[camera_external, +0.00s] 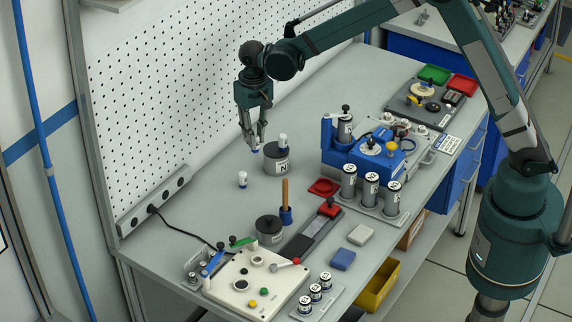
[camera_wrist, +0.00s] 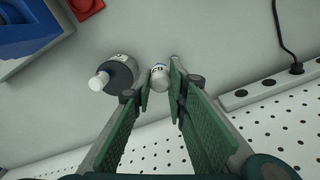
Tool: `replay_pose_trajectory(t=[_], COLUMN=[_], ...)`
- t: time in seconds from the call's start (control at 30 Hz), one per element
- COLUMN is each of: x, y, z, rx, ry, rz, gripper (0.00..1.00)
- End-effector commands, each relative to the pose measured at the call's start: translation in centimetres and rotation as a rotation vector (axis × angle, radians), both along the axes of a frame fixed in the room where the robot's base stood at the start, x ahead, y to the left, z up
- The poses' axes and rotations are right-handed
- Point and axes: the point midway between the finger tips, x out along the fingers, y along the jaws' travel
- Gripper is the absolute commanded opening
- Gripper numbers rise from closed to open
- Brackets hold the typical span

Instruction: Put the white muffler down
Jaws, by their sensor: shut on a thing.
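My gripper (camera_wrist: 160,80) points down and is shut on a small white piece, which I take to be the white muffler (camera_wrist: 160,77). In the wrist view the piece sits between the two green-padded fingers. In the outside view my gripper (camera_external: 256,149) hangs near the pegboard, left of the grey canister, and its fingers mostly hide what it holds.
A grey canister (camera_external: 276,161) with a white top stands right of my gripper, close by; it also shows in the wrist view (camera_wrist: 120,72). A wooden-handled tool (camera_external: 285,195) stands upright nearer the front. A blue fixture (camera_external: 350,160) is farther right. The bench left of the canister is mostly clear.

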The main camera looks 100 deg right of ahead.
Motion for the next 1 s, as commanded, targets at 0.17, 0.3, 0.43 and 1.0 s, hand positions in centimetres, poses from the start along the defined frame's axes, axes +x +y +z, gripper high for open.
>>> replay_pose_trajectory(t=[0.17,0.3,0.43,1.0], x=[-3.0,-4.7,-5.7,-6.2], y=[-4.5,-6.8,-8.1,-8.7], z=[2.0,3.1,3.7,3.6], rx=[0.000,0.000,0.000,0.000], ry=[0.000,0.000,0.000,0.000], rz=[0.061,0.102,0.125,0.139], gripper=[0.04,0.04,0.04,0.04])
